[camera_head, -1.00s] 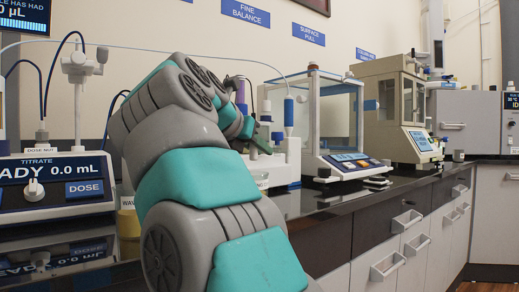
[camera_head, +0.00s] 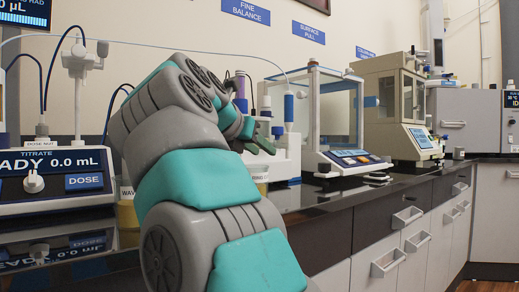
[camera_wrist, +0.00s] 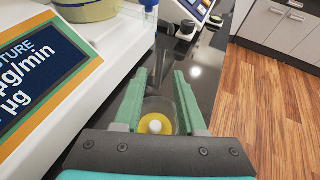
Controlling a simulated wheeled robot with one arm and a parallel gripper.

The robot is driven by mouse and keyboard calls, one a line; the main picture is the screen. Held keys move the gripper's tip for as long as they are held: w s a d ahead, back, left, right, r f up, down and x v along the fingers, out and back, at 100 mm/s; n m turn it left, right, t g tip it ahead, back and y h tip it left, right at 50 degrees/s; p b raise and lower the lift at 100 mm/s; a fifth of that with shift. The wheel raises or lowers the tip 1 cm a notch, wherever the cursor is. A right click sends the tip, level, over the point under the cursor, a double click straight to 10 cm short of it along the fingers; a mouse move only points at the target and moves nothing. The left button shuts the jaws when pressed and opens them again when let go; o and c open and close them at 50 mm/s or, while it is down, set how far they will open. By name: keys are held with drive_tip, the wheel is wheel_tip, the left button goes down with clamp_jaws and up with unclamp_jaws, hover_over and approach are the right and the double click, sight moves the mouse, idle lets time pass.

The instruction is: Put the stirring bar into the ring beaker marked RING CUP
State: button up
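My gripper (camera_wrist: 160,76) points down over the counter with its two green fingers apart. It also shows in the head view (camera_head: 264,138), beyond my arm and in front of a white instrument. In the wrist view a clear round vessel with yellow liquid (camera_wrist: 155,124) sits between and below the fingers. A small white rounded piece (camera_wrist: 155,127) shows in its middle; I cannot tell whether it is the stirring bar. No finger is clearly touching the vessel.
The titrate unit (camera_head: 60,182) stands at left, partly beside my arm. The glass-walled fine balance (camera_head: 335,115) and a beige instrument (camera_head: 395,105) stand to the right. A white instrument with a large display (camera_wrist: 45,75) is close left of my gripper. Dark counter (camera_wrist: 205,55) lies clear at right.

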drive_tip(key=shift+o, duration=1.1)
drive_tip(key=v, duration=0.7)
drive_tip(key=shift+s+a+p, duration=0.25)
drive_tip(key=shift+p, duration=0.05)
drive_tip(key=shift+r, duration=0.1)
